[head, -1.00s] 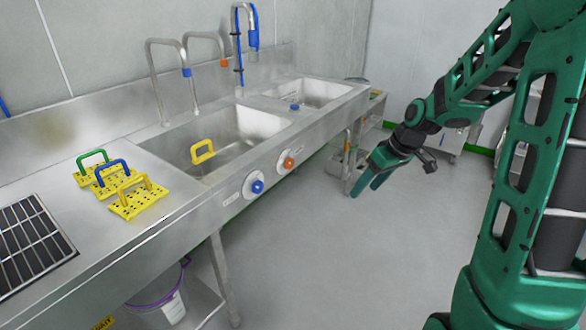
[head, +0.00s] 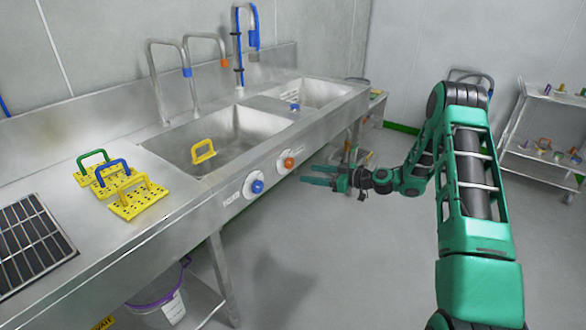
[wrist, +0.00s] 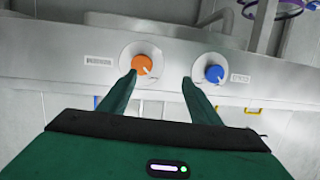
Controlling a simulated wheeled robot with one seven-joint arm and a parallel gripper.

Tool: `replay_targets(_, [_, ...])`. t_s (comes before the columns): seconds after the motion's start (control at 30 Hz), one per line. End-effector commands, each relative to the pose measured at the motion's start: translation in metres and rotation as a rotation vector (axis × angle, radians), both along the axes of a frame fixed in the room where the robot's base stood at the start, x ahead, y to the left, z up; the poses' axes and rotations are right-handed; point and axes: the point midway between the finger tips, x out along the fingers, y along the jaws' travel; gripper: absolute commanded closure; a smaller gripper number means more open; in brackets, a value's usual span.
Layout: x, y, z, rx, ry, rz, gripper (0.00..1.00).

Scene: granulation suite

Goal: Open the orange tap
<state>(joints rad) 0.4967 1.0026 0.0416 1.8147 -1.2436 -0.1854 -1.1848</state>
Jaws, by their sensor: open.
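The orange tap knob (head: 289,162) sits on a round white plate on the sink's front panel, right of the blue knob (head: 257,187). My gripper (head: 318,175) is open and empty, in front of the panel and a little right of the orange knob, fingers pointing at the panel. In the wrist view, the orange knob (wrist: 142,65) is just above the left fingertip and the blue knob (wrist: 214,73) is near the right fingertip. The gripper (wrist: 160,76) spans the stretch between the two knobs. I cannot tell whether a fingertip touches the panel.
The steel sink unit (head: 185,205) has two basins and tall spouts, one with an orange collar (head: 225,63). Perforated yellow plates with handles (head: 138,200) stand on the counter at left. A trolley (head: 545,125) stands far right.

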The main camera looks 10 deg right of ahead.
Motion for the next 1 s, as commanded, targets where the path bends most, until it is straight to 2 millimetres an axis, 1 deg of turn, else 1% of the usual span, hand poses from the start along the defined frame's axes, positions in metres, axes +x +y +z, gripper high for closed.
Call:
replay_targets(0.03, [0.005, -0.003, -0.009, 0.032, -0.03, -0.018, 0.43])
replay_targets(0.2, [0.017, -0.013, -0.018, 0.106, -0.125, -0.074, 0.43])
replay_targets(0.33, [0.02, -0.019, -0.021, 0.134, -0.16, -0.1, 0.43])
replay_targets(0.47, [0.025, -0.017, -0.022, 0.14, -0.171, -0.107, 0.43])
replay_targets(0.63, [0.039, -0.003, -0.021, 0.14, -0.171, -0.104, 0.43])
replay_targets(0.8, [0.063, 0.017, -0.021, 0.14, -0.171, -0.103, 0.43])
replay_targets(1.0, [0.087, 0.037, -0.022, 0.14, -0.17, -0.104, 0.43])
